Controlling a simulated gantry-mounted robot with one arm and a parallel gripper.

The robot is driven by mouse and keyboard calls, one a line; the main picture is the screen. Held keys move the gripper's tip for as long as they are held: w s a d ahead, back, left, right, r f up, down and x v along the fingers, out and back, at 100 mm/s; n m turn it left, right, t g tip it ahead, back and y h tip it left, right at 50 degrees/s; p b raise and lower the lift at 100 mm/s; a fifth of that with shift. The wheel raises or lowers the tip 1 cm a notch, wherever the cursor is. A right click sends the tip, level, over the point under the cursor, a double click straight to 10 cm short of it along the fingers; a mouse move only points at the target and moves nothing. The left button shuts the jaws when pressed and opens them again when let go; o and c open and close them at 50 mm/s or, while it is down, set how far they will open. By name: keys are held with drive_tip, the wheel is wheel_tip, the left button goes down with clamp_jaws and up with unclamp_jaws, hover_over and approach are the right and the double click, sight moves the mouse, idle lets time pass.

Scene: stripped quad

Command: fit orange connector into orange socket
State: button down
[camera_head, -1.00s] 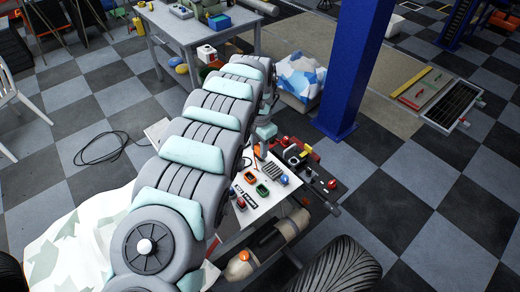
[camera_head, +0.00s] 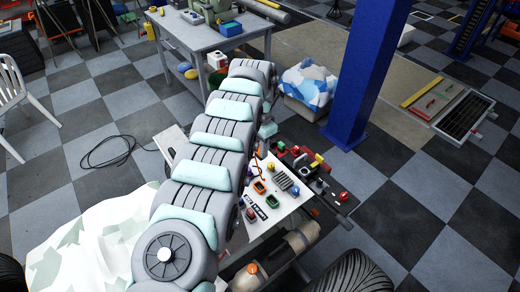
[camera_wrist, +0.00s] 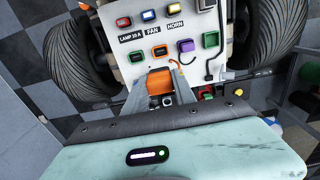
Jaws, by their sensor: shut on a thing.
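In the wrist view my gripper (camera_wrist: 160,90) is shut on an orange connector (camera_wrist: 160,80), a blocky piece between the two grey fingers. It is over the near part of a white panel (camera_wrist: 110,63). The orange socket (camera_wrist: 160,51) is an orange frame with a dark middle, just beyond the held connector in this picture. The connector looks apart from it; its height above the panel is hard to tell. In the head view the orange socket (camera_head: 259,186) shows on the panel, while my arm hides the gripper and connector.
Labelled red, blue and yellow parts line the far row. A dark cable (camera_wrist: 221,45) runs at the right. Tyres (camera_wrist: 75,48) stand beside the panel.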

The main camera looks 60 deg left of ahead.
drive_tip(key=shift+s+a, duration=0.1)
drive_tip(key=shift+a, duration=0.05)
wheel_tip(320, 180, down, 11)
drive_tip(key=b, duration=0.5)
idle(0.4)
drive_tip(key=shift+f+b, duration=0.15)
drive_tip(key=shift+b, duration=0.25)
wheel_tip(320, 180, down, 6)
drive_tip(key=b, duration=0.5)
drive_tip(key=shift+r, duration=0.25)
drive_tip(key=shift+f+b, duration=1.6)
drive_tip(key=shift+b, duration=0.15)
idle(1.1)
